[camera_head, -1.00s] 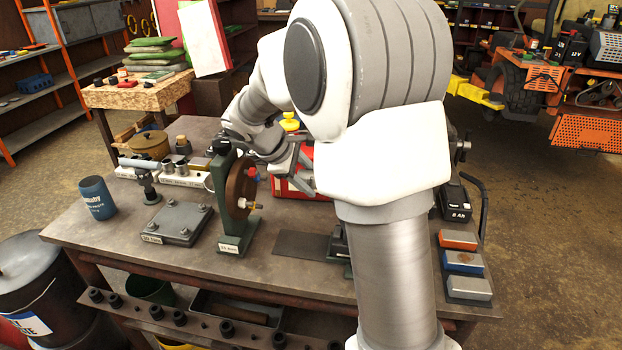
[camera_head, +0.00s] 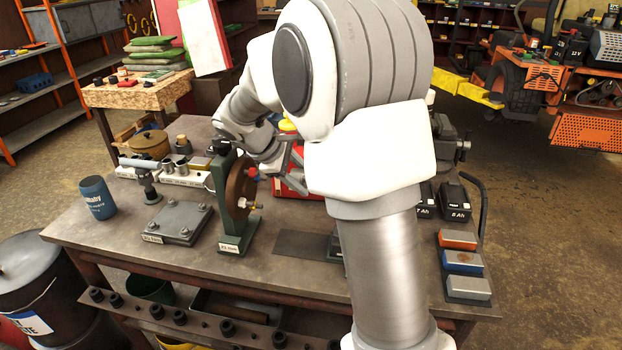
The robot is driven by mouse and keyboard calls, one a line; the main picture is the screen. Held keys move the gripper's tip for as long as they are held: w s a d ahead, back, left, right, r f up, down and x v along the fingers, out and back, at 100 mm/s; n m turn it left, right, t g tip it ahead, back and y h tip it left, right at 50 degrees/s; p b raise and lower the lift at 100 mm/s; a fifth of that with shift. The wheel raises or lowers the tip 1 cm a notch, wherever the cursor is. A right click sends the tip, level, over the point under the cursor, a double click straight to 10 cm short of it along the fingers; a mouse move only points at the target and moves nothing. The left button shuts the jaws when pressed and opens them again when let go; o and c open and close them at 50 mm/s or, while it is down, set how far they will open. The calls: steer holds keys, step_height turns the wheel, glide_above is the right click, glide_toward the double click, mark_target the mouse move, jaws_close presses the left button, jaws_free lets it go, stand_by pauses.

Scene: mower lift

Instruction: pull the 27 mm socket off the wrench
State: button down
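My gripper (camera_head: 292,172) is above the bench, just right of the brown wheel on a green stand, in front of a red box. My own arm hides part of it, and I cannot tell whether its fingers are open or shut. I cannot make out the wrench or the 27 mm socket for certain. A grey bar on a dark upright post (camera_head: 147,182) stands at the left of the bench. Several dark sockets (camera_head: 180,317) sit on the rail along the bench's front; their sizes are not readable.
The green stand (camera_head: 231,236) with its brown wheel (camera_head: 238,187) stands close left of my gripper. A flat grey plate (camera_head: 178,222), a blue mug (camera_head: 97,198) and a brown pot (camera_head: 150,145) are further left. Coloured blocks (camera_head: 462,261) lie at the right edge.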

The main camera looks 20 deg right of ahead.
mark_target(302, 171)
steer(key=shift+r+p, duration=3.55)
steer(key=shift+r, duration=0.95)
